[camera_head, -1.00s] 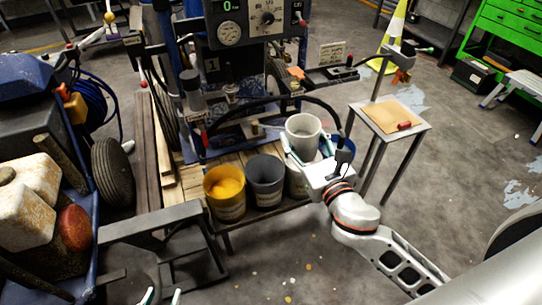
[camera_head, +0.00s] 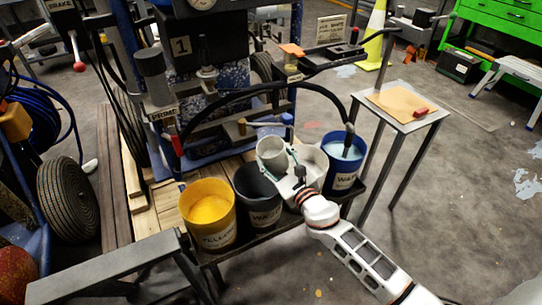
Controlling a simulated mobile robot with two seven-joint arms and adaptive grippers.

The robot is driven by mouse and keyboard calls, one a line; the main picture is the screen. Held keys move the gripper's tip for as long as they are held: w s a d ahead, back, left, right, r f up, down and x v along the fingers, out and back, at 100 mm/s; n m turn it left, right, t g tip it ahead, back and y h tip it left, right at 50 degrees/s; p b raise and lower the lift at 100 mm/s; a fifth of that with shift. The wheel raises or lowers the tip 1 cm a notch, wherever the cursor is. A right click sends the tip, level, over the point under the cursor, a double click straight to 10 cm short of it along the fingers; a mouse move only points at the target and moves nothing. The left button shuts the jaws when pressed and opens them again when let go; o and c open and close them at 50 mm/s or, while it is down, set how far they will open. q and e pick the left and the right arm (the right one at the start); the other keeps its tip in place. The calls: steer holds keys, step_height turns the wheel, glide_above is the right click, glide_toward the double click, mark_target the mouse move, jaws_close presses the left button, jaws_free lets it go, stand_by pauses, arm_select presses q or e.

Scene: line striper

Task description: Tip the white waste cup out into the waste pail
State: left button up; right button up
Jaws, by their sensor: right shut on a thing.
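The white waste cup (camera_head: 271,157) is held in my right gripper (camera_head: 286,172), whose fingers are shut around its side. The cup sits over the back right part of the dark grey pail (camera_head: 262,207), with its mouth showing at the top; it looks near upright or only slightly tilted. I cannot see its contents. The dark grey pail carries a partly readable label that starts "WA" and appears to be the waste pail; its inside is dark and partly hidden by the cup and gripper. My left gripper is not in view.
A yellow pail (camera_head: 216,232) with yellow paint stands left of the grey pail. A black hose (camera_head: 245,90) arches behind. A small stand (camera_head: 432,112) is at right.

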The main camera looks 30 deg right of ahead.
steer(key=shift+d+n, duration=0.3)
steer(key=shift+n, duration=0.6)
steer(key=n, duration=0.3)
steer(key=shift+d, duration=0.2)
steer(key=n, duration=0.3)
steer(key=shift+f+n, duration=0.3)
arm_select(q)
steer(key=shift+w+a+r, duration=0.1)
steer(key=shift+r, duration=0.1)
arm_select(e)
steer(key=shift+r, duration=0.1)
arm_select(q)
steer(key=shift+p, duration=0.3)
arm_select(e)
steer(key=shift+a+n, duration=0.1)
steer(key=shift+n, duration=0.2)
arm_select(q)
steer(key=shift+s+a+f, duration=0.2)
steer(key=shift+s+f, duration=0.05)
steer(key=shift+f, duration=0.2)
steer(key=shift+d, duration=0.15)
